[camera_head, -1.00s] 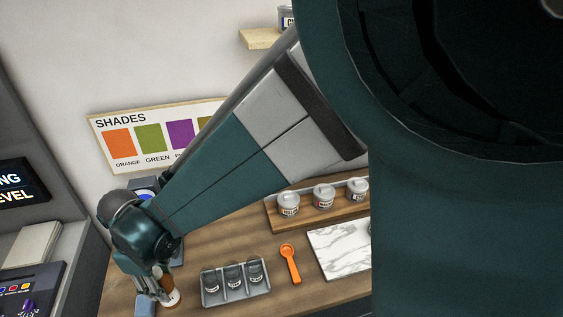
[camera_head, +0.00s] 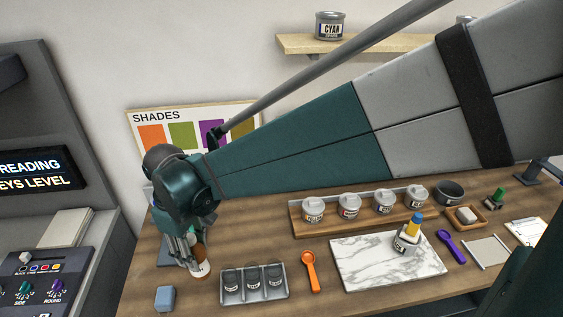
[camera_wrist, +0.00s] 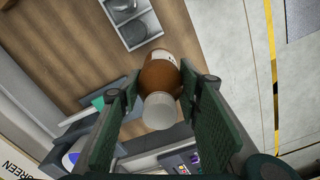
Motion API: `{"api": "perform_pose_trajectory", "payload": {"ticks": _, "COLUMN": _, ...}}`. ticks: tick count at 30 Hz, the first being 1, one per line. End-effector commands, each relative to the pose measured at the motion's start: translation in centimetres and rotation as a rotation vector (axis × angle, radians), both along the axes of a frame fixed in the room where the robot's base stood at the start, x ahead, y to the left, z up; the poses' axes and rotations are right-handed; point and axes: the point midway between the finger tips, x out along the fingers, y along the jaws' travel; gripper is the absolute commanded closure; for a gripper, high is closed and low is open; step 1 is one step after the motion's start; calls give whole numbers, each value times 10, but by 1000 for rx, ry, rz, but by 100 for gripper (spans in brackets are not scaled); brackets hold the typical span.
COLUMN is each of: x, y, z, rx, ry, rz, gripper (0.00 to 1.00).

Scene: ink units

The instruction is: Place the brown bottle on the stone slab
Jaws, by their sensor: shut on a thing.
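The brown bottle (camera_wrist: 160,76), with a pale cap and a white label, is between my gripper's fingers in the wrist view. My gripper (camera_head: 190,250) is shut on it at the left of the table. In the head view the bottle (camera_head: 200,268) is partly hidden by the fingers, and its white label shows below them. I cannot tell whether its base touches the table. The stone slab (camera_head: 365,272), white with grey veins, lies to the right on the table. A small jar with a yellow and blue item (camera_head: 408,238) stands at its right back part.
A grey tray with several dark jars (camera_head: 254,296) and an orange spoon (camera_head: 311,270) lie between bottle and slab. A wooden rack of lidded pots (camera_head: 325,225) stands behind the slab. A purple spoon (camera_head: 451,245) is to its right. A blue block (camera_head: 165,298) lies front left.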

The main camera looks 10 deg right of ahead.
Motion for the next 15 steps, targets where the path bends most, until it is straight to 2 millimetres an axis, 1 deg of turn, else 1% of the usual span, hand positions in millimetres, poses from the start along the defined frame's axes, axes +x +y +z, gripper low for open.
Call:
{"api": "perform_pose_trajectory", "payload": {"ticks": 1, "x": 7, "y": -10, "z": 0, "rx": 0, "ry": 0, "rz": -24, "gripper": 84}}
{"api": "perform_pose_trajectory", "payload": {"ticks": 6, "x": 24, "y": -41, "z": 0, "rx": 0, "ry": 0, "rz": -105, "gripper": 84}}
{"api": "perform_pose_trajectory", "payload": {"ticks": 15, "x": 51, "y": -99, "z": 0, "rx": 0, "ry": 0, "rz": -246, "gripper": 84}}
